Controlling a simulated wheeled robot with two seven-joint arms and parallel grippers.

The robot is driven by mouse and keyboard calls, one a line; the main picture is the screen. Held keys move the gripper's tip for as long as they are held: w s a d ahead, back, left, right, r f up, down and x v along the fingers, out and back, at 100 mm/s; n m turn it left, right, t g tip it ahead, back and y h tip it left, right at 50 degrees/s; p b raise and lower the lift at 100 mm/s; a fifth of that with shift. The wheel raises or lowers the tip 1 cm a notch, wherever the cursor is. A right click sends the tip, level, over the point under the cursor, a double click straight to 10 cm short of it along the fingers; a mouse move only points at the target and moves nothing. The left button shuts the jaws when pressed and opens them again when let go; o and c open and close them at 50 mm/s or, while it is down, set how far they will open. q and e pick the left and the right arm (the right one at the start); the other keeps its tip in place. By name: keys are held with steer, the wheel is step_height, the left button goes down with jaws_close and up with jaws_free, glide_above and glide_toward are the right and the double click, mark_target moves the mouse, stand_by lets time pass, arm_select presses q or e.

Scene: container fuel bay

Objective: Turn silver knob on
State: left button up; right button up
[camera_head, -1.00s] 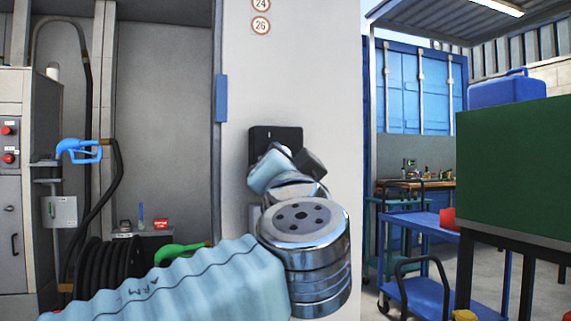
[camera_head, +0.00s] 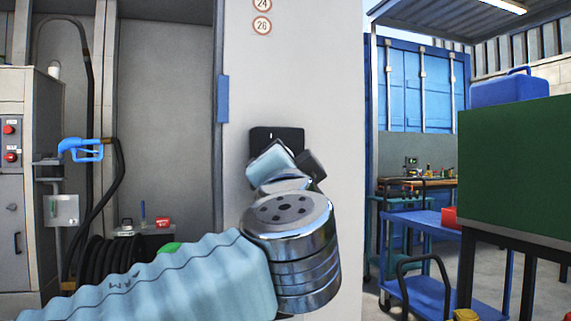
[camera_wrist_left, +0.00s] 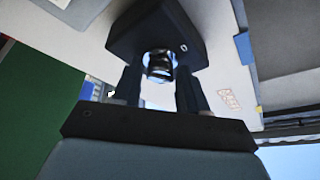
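A silver knob (camera_wrist_left: 158,65) sits on a black box (camera_wrist_left: 158,35) fixed to the pale wall. The same box shows in the head view as a black plate (camera_head: 277,136), partly covered by my left arm, and the knob is hidden there. My left gripper (camera_wrist_left: 160,78) is in front of the box. Its two dark fingers are apart, one on each side of the knob, with visible gaps between fingers and knob. I cannot tell whether the fingertips touch the box. My right gripper is not in view.
A blue fuel nozzle (camera_head: 80,148) hangs at the left by a grey cabinet (camera_head: 14,120) with red buttons. A hose reel (camera_head: 108,262) is low at left. A blue cart (camera_head: 420,222) and a green board (camera_head: 515,170) stand at the right.

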arm_select(q)
steer(key=shift+o, duration=1)
steer(key=b+v, duration=0.3)
steer(key=v, duration=1.1)
steer(key=shift+w, duration=0.1)
